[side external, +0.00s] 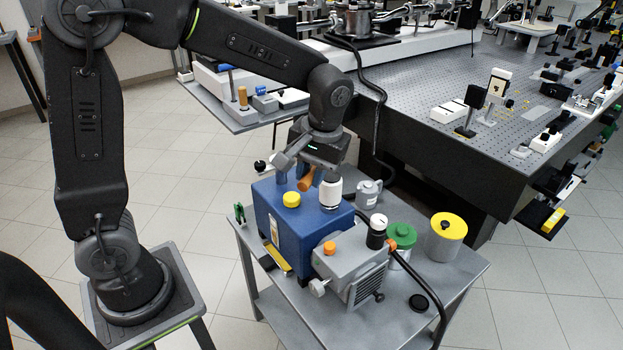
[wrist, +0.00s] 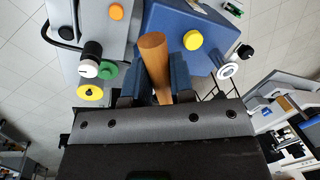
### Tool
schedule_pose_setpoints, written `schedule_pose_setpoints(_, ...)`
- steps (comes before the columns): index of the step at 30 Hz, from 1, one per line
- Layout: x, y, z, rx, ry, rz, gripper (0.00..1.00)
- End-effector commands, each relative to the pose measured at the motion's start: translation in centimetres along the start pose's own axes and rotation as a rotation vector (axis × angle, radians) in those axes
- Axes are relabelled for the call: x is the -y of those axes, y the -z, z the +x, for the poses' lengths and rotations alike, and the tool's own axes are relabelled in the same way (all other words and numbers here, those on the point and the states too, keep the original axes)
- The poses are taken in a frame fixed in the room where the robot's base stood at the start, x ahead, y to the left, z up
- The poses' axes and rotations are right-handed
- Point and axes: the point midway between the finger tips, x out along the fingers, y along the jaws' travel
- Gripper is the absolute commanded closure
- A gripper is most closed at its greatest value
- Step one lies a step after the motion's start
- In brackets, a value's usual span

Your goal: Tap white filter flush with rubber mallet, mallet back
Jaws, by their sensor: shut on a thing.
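My gripper (side external: 296,172) is shut on the tan wooden handle of the mallet (side external: 306,180) above the blue box. In the wrist view the handle (wrist: 154,55) runs out from between the two blue fingers (wrist: 154,92). A white-ended cylinder (side external: 331,193) hangs just right of the handle in the side view and looks like the mallet head; I cannot see the join. The wrist view does not show it. A black cylinder with a white top, likely the white filter (side external: 378,222), stands upright on the grey pump, apart from the mallet. Its white top shows in the wrist view (wrist: 88,69).
The blue box (side external: 325,225) has a yellow cap (side external: 291,199). The grey pump (side external: 348,262) has an orange cap (side external: 330,248). Green (side external: 401,236) and yellow (side external: 448,226) cans stand right of it on the cart (side external: 455,275). A black hose (side external: 425,285) runs nearby.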

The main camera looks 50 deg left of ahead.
Motion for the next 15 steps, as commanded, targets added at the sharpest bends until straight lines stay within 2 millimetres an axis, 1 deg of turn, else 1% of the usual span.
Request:
schedule_pose_setpoints(7,0.0,0.0,0.0,-0.001,-0.001,0.000,1.00)
schedule_pose_setpoints(9,-0.1,0.0,0.4,0.000,0.000,0.000,1.00)
schedule_pose_setpoints(11,-0.3,0.0,1.4,0.004,0.003,0.001,1.00)
schedule_pose_setpoints(15,-0.9,-0.1,4.8,0.006,0.003,0.001,1.00)
